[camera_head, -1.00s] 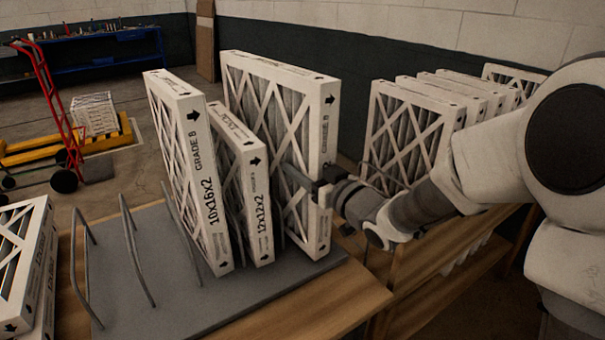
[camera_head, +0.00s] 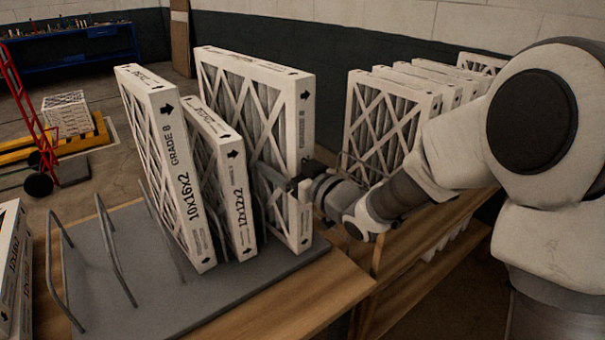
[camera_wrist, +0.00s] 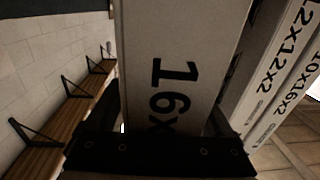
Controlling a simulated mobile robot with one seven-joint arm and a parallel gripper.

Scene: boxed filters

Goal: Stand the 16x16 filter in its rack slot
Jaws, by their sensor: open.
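The 16x16 filter (camera_head: 255,95) is the large white-framed one at the right end of the grey rack (camera_head: 150,300). It stands upright on the rack base; wires at its foot are partly hidden by the filter in front. My gripper (camera_head: 287,187) is at its near right edge, with a finger across its face. In the wrist view the filter's edge (camera_wrist: 170,50), printed "16x", lies between my open gripper's (camera_wrist: 165,140) fingers. Whether the fingers touch it I cannot tell.
A 12x12x2 filter (camera_head: 235,185) and a leaning 10x16x2 filter (camera_head: 175,150) stand close to its left. Empty wire slots (camera_head: 110,250) are farther left. More filters (camera_head: 385,110) stand on a shelf behind my arm.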

